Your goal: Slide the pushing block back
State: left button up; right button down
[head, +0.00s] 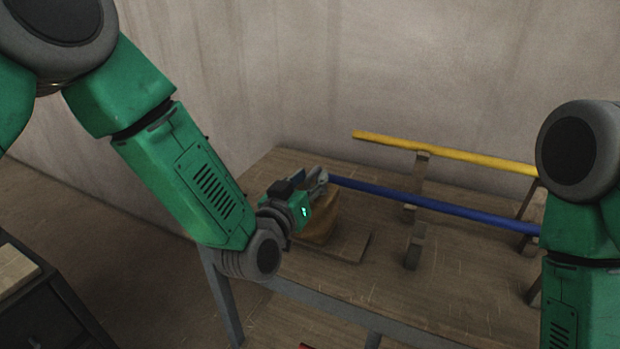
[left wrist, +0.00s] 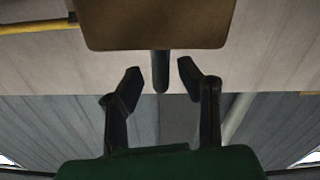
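The pushing block (head: 318,226) is a yellowish-brown block on the table in the head view, partly hidden by my left gripper (head: 317,184). In the left wrist view, a brown block (left wrist: 158,22) fills the top middle. A dark, narrow handle-like piece (left wrist: 160,72) sticks out from under it. The two fingers of my left gripper (left wrist: 160,76) are spread on either side of this piece, with a gap visible on both sides. They hold nothing. My right arm shows at the right edge of the head view, but its gripper is out of frame.
A blue pole (head: 440,206) runs across wooden supports, its left end close to my left gripper. A yellow pole (head: 445,153) lies behind it. The wooden table (head: 390,300) is bare at the front. A dark cabinet (head: 50,310) stands at lower left.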

pick_arm(q)
jog(key=shift+c, duration=0.3)
grip_shut()
jog(key=shift+a, duration=0.1)
jog(key=w+a, duration=0.4)
jog(key=a, duration=0.7)
jog(key=w+a+b, duration=0.1)
jog(key=w+a, duration=0.3)
jog(key=a, duration=0.8)
jog(key=shift+w, duration=0.2)
jog(key=shift+o, duration=0.3)
grip_release()
jog(key=shift+a, duration=0.2)
